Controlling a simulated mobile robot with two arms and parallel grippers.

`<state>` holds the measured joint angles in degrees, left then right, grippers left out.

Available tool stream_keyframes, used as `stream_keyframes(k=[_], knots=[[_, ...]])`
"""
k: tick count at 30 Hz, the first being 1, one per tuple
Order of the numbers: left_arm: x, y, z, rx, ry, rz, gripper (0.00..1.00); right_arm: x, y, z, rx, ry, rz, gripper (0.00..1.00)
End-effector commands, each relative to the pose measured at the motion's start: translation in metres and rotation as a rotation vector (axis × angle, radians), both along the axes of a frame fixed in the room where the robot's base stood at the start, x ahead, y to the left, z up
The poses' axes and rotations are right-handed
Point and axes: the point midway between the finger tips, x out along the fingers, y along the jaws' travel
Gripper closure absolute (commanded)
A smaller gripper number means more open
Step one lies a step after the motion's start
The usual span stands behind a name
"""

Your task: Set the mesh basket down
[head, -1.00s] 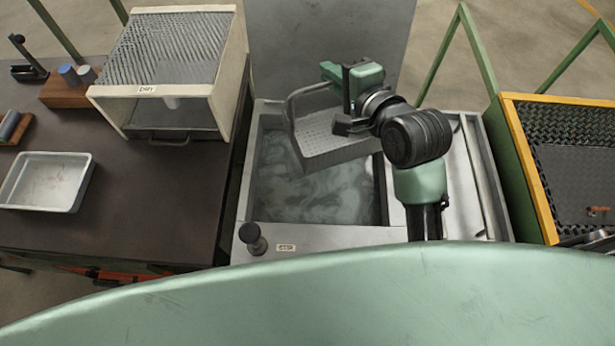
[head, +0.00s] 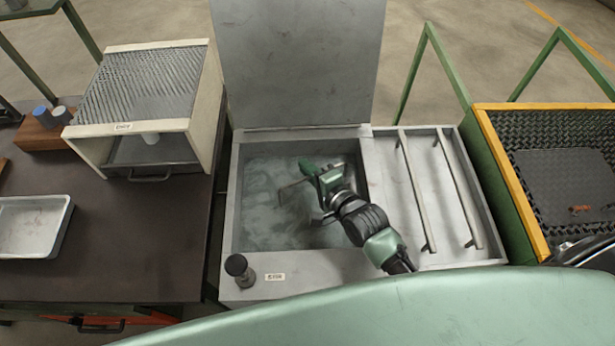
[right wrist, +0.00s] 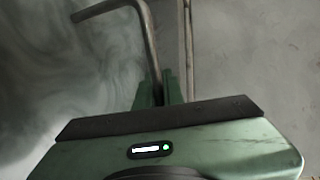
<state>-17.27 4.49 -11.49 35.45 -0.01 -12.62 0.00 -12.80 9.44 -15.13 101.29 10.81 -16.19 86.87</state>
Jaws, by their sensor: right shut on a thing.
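My right gripper (head: 310,172) is down inside the tank's open left basin and is shut on the bent metal handle of the mesh basket (head: 285,187). The handle also shows in the right wrist view (right wrist: 149,45), running between the fingers (right wrist: 160,88). The basket's mesh body is hidden under the cloudy liquid (head: 265,220), so I cannot tell whether it touches the bottom. The tank (head: 300,290) has its lid (head: 295,65) standing up at the back. My left gripper is not in view.
Right of the basin is a metal top with two long bars (head: 415,195). Left is a dark table (head: 130,240) with a white wire-topped box (head: 145,85) and a pale tray (head: 33,228). A black knob (head: 238,268) stands on the tank's front edge. A yellow-edged platform (head: 515,185) is at right.

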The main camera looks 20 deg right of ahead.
Motion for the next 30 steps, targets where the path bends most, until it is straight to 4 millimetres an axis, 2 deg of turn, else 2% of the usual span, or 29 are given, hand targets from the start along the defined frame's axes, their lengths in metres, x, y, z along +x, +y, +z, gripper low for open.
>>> stream_keyframes(k=[3, 10, 22, 24, 25, 30], knots=[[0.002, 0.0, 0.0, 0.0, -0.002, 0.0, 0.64, 0.001, 0.0, -0.006, 0.001, -0.004, 0.001, 1.0], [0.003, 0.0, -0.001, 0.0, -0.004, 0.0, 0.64, 0.001, 0.0, -0.037, 0.0, -0.002, 0.0, 1.0], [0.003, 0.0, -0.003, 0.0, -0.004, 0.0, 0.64, 0.001, 0.0, -0.043, 0.001, -0.005, 0.0, 1.0], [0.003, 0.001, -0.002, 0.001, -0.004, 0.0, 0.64, 0.0, 0.0, -0.044, 0.0, -0.001, 0.0, 0.78], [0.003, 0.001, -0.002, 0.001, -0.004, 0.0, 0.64, 0.0, 0.0, -0.044, 0.0, -0.001, 0.0, 0.7], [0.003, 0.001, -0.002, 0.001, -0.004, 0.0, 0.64, 0.0, 0.0, -0.044, 0.0, -0.001, 0.0, 0.7]])
